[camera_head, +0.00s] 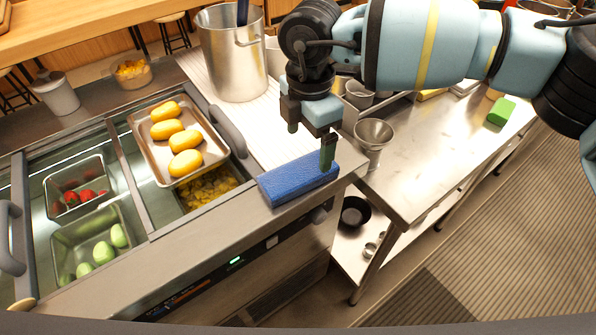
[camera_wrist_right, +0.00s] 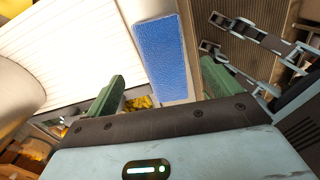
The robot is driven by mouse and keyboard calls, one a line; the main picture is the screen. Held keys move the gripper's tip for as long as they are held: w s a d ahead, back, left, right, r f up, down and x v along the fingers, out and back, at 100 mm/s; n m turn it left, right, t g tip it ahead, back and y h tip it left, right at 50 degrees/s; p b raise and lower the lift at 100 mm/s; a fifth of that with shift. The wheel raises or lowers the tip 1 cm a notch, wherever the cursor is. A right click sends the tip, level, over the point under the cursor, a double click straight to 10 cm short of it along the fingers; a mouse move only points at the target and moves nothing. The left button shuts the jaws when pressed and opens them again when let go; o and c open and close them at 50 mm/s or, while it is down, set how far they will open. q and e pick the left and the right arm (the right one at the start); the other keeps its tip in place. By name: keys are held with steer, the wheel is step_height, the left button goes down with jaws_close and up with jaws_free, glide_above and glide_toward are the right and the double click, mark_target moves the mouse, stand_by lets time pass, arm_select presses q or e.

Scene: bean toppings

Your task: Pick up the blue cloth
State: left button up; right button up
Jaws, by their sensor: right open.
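The blue cloth (camera_head: 298,180) is a folded rectangular block on the metal counter edge, right of the food wells. In the right wrist view the cloth (camera_wrist_right: 164,58) lies ahead of the fingers, in line with the gap between them. My right gripper (camera_head: 312,142) is above the cloth in the head view, pointing down, with one green finger in front of the cloth's far side. In the right wrist view the right gripper's two green fingers (camera_wrist_right: 160,95) stand wide apart with nothing between them. My left gripper is not in view.
A metal tray of yellow potatoes (camera_head: 213,161) sits left of the cloth, beside a grey handle (camera_head: 228,131). A tall metal pot (camera_head: 232,75) stands behind. A metal cup (camera_head: 373,138) stands close by on the right. The counter's front edge is just before the cloth.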

mark_target(304, 167)
steer(key=shift+f, duration=0.95)
steer(key=shift+s+a+f, duration=0.15)
steer(key=shift+s+f, duration=0.05)
steer(key=shift+f, duration=1.1)
steer(key=shift+s+a+f, duration=0.15)
steer(key=shift+f, duration=1.15)
steer(key=c, duration=1.1)
steer(key=shift+o, duration=0.2)
steer(key=shift+r, duration=0.1)
